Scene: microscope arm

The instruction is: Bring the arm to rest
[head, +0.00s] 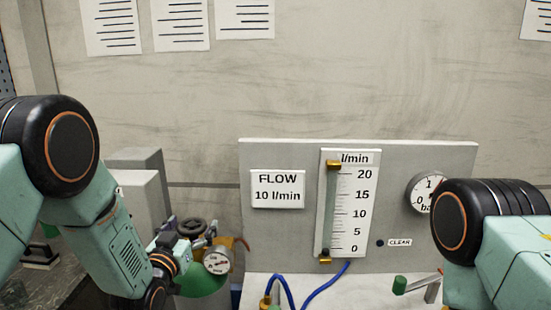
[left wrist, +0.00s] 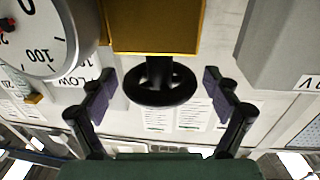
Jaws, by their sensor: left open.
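My left arm reaches down from the left in the head view. Its left gripper (head: 190,243) is at the brass regulator with a round gauge (head: 216,261) and a black handwheel (head: 191,225). In the left wrist view the left gripper (left wrist: 168,84) is open, one dark finger on each side of the black round knob (left wrist: 160,88) on a brass block (left wrist: 158,25). A gap shows between each finger and the knob. My right arm shows at the right edge of the head view; its gripper is out of frame.
A grey panel (head: 285,232) holds a FLOW 10 l/min sign (head: 278,189), a flow tube (head: 330,210) with scale, and a pressure gauge (head: 428,190). A green cylinder (head: 205,283) stands under the regulator.

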